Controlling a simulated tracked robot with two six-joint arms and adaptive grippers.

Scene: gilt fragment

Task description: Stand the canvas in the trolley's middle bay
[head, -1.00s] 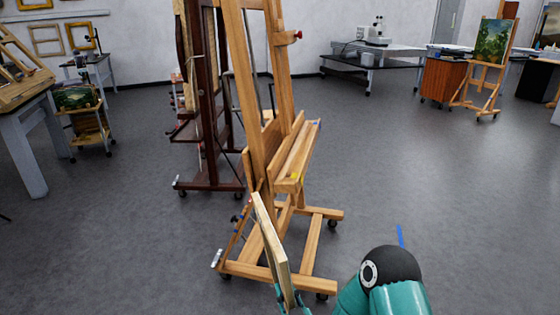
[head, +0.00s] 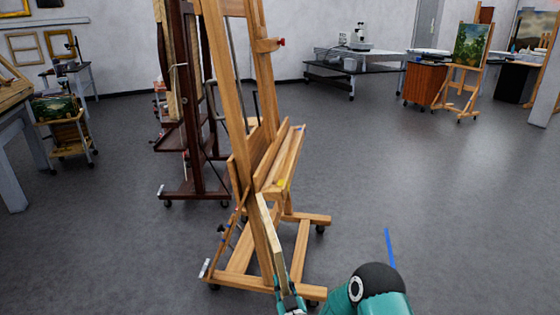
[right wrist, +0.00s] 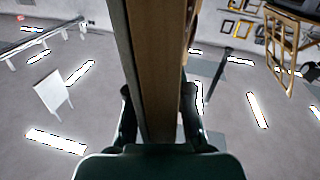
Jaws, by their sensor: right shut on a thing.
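The canvas (head: 271,235) shows nearly edge-on in the head view, a thin pale panel standing up at the lower middle in front of a wooden easel. My right gripper (head: 288,299) is shut on its lower end. In the right wrist view the canvas (right wrist: 157,60) rises as a brown edge between the two dark fingers of the right gripper (right wrist: 158,105). A small wheeled trolley (head: 72,148) stands far off at the left, with a green landscape picture on it. Its bays are too small to tell apart. My left gripper is out of view.
The light wooden easel (head: 281,165) stands on casters close ahead, with a dark easel (head: 195,110) behind it. A worktable (head: 12,130) is at the left edge. A painting on another easel (head: 472,48) stands far right. Grey floor is clear at right.

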